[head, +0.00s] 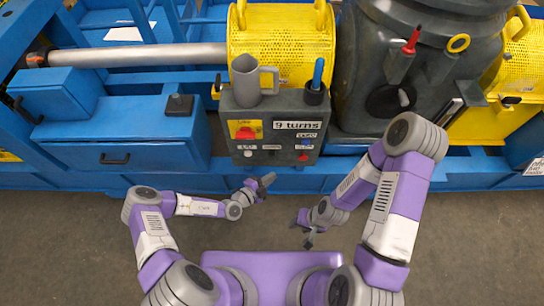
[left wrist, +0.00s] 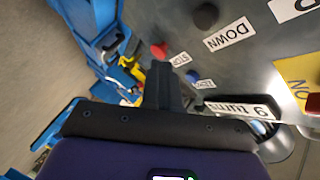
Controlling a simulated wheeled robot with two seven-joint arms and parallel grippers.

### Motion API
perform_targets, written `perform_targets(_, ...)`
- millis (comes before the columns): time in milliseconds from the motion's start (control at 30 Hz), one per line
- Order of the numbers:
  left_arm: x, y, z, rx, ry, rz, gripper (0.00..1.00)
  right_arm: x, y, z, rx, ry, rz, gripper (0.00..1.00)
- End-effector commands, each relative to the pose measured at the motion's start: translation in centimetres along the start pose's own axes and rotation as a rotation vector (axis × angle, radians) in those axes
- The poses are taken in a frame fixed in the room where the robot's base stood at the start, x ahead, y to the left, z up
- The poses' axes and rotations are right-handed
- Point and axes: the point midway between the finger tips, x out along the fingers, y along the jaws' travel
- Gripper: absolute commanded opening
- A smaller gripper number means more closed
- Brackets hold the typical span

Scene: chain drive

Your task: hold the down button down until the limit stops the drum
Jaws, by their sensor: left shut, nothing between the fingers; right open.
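The grey control box (head: 282,112) stands at the front of the blue machine frame. In the left wrist view the black down button (left wrist: 205,15) sits beside its "DOWN" label (left wrist: 228,33) near the top edge. The red stop button (left wrist: 158,49) and a blue button (left wrist: 192,75) are near it. A plate (head: 298,124) reads "9 turns". My left gripper (head: 268,181) is shut and empty, below and in front of the box; its fingers (left wrist: 163,72) appear apart from the down button. My right gripper (head: 304,230) is open and empty, lower right. I cannot identify the drum.
A grey mug (head: 253,80) and a holder with a blue pen (head: 317,75) are on top of the box. A yellow plate with a red switch (head: 245,131) is on its face. Yellow mesh guards (head: 282,45) and a dark housing (head: 385,90) stand behind. The grey floor in front is clear.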

Motion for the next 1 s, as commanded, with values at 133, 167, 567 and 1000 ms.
perform_targets(133,1.7,-0.8,1.4,0.005,0.002,-0.001,0.0,1.8,0.7,-0.1,0.0,0.0,0.0,0.45)
perform_targets(167,2.0,-1.1,1.6,0.004,0.001,-0.002,0.0,2.1,0.8,-0.1,0.0,0.0,0.0,0.45)
perform_targets(567,4.2,-3.0,3.1,0.001,0.0,-0.001,0.0,3.4,1.3,-0.1,0.0,0.0,0.0,0.45)
perform_targets(1000,4.3,-3.1,3.1,0.001,0.0,0.0,0.0,3.4,1.3,-0.1,0.0,0.0,0.0,0.45)
